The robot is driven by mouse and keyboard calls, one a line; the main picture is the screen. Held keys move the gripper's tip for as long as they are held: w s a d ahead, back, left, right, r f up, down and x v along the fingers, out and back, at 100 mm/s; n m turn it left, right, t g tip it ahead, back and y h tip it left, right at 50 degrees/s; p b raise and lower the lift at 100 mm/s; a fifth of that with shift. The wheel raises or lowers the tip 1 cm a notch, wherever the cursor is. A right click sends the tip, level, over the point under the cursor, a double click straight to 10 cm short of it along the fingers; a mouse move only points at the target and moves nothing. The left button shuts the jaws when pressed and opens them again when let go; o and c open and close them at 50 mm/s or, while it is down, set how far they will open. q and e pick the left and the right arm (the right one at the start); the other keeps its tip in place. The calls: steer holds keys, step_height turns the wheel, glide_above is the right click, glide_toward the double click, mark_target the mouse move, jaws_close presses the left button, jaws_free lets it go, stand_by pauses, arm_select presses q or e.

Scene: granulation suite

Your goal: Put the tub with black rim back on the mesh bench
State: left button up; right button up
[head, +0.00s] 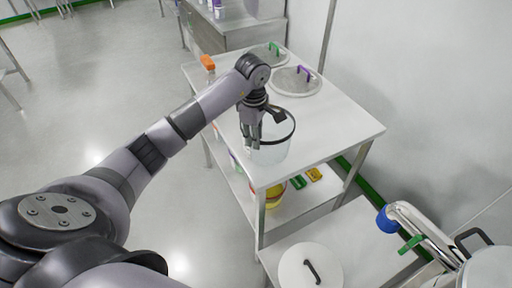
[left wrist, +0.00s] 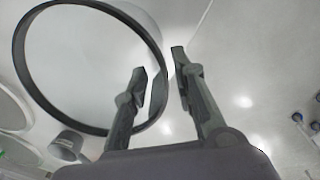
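The clear tub with black rim (head: 272,152) is near the front left edge of the white-topped table. I cannot tell whether it rests on the top or hangs just above it. My left gripper (head: 262,122) is at the tub's left side, reaching down at its rim. In the left wrist view the black rim (left wrist: 22,62) is a large ring, and the fingers of my left gripper (left wrist: 168,78) stand apart with a narrow gap near the ring's right side. Contact with the tub wall is not clear. My right gripper is out of view.
Two round lids, with a green handle (head: 268,52) and a purple handle (head: 297,80), lie at the table's back. An orange-capped bottle (head: 208,66) stands at its left edge. Yellow and green items (head: 298,181) sit on the lower shelf. A white lid (head: 311,268) lies in front. The table's right part is clear.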

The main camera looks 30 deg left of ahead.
arm_select(q)
step_height(320, 180, up, 7)
steer(key=b, duration=0.1)
steer(key=shift+s, duration=0.2)
steer(key=shift+f, duration=0.1)
